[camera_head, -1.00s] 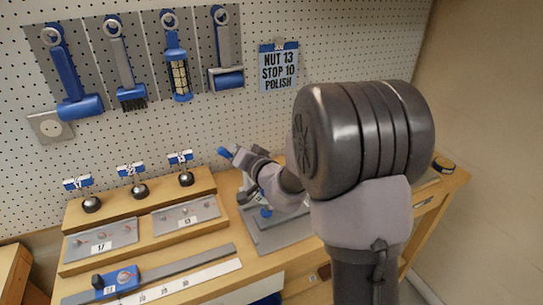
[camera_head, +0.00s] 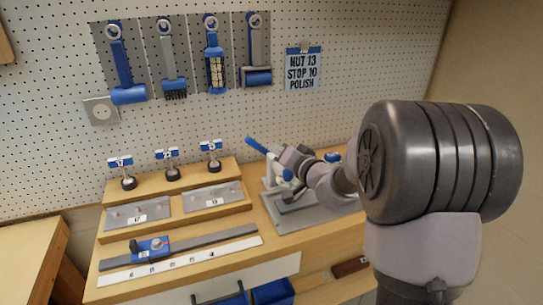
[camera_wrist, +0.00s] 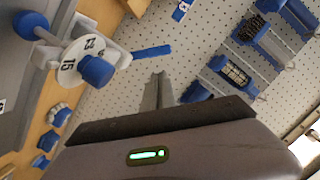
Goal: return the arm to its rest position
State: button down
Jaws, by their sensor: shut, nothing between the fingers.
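My arm reaches in from the right in the head view, bent at its large dark joint. My gripper (camera_wrist: 158,80) shows in the wrist view with its fingers together and nothing between them. In the head view it is small and partly merged with the bench fixture (camera_head: 312,215), so its fingertips are hard to make out. The fixture has a grey base and blue knobs. In the wrist view a white dial (camera_wrist: 85,55) marked 15 and 13, with a blue knob, lies left of the fingers. A blue bar (camera_wrist: 151,52) shows just beyond the fingertips; contact cannot be told.
Tools hang on the pegboard (camera_head: 260,110), beside a sign (camera_head: 303,70) reading NUT 13, STOP 10, POLISH. A wooden stepped rack (camera_head: 225,172) and a white ruler strip (camera_head: 180,262) lie on the bench left of the arm. Blue bins (camera_head: 272,292) are below the bench front.

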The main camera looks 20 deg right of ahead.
jog(key=shift+w+d, duration=0.1)
jog(key=shift+w, duration=0.05)
jog(key=s+a+r+n+g+y, duration=0.2)
jog(key=s+a+r+g+y, duration=0.1)
jog(key=s+a, duration=0.5)
jog(key=s+a+r+n+g+y, duration=0.25)
jog(key=s+a, duration=0.35)
jog(key=a, duration=0.3)
jog(key=s+a+f+g+h, duration=0.1)
jog(key=s+a+f+g, duration=0.1)
jog(key=s, duration=0.5)
jog(key=s+a+f+g+h, duration=0.1)
jog(key=s+a+f+g, duration=0.1)
jog(key=s, duration=0.6)
jog(key=s+d+f+m+h, duration=0.2)
jog(key=s+d+h, duration=0.2)
jog(key=s+d, duration=0.3)
jog(key=shift+s+d+f, duration=0.15)
jog(key=shift+s+f, duration=0.15)
jog(key=shift+s, duration=0.15)
